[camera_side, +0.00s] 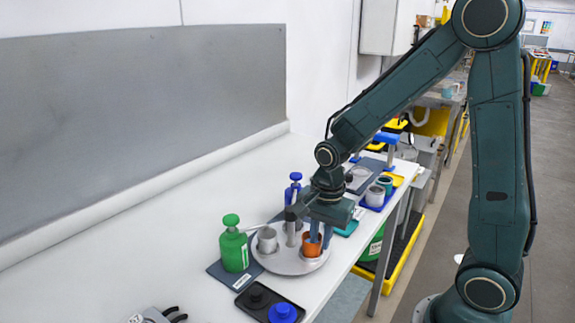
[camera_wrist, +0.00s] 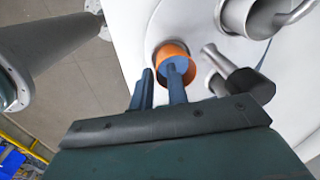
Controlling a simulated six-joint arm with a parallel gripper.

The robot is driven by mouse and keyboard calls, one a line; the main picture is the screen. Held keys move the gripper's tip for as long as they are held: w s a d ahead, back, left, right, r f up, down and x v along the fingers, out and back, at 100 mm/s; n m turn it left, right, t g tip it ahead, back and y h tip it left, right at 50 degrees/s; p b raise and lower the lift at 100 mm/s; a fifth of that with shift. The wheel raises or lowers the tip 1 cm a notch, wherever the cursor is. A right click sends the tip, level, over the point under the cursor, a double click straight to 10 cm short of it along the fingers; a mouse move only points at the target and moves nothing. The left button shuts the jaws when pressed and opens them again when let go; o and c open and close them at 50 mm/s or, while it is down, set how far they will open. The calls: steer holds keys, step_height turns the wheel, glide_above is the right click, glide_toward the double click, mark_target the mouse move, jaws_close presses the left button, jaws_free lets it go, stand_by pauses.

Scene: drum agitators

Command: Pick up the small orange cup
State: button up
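The small orange cup (camera_side: 312,248) stands on a round silver plate (camera_side: 268,262) on the white bench. In the wrist view the cup (camera_wrist: 188,98) shows just beyond my fingers. My gripper (camera_side: 320,234) is over the cup and points down, with its two blue fingers apart. In the wrist view my gripper (camera_wrist: 160,75) has one finger overlapping the cup's mouth and the other to the left of its wall. A gap shows between the fingers. Whether either finger touches the cup is hard to tell.
A metal mug (camera_side: 267,240) and upright grey metal parts (camera_side: 292,228) stand close to the cup on the plate. A green bottle (camera_side: 234,246) is to the left. A dark tray (camera_side: 268,304) with black and blue knobs lies in front.

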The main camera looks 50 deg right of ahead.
steer(key=shift+f, duration=0.8)
jaws_close()
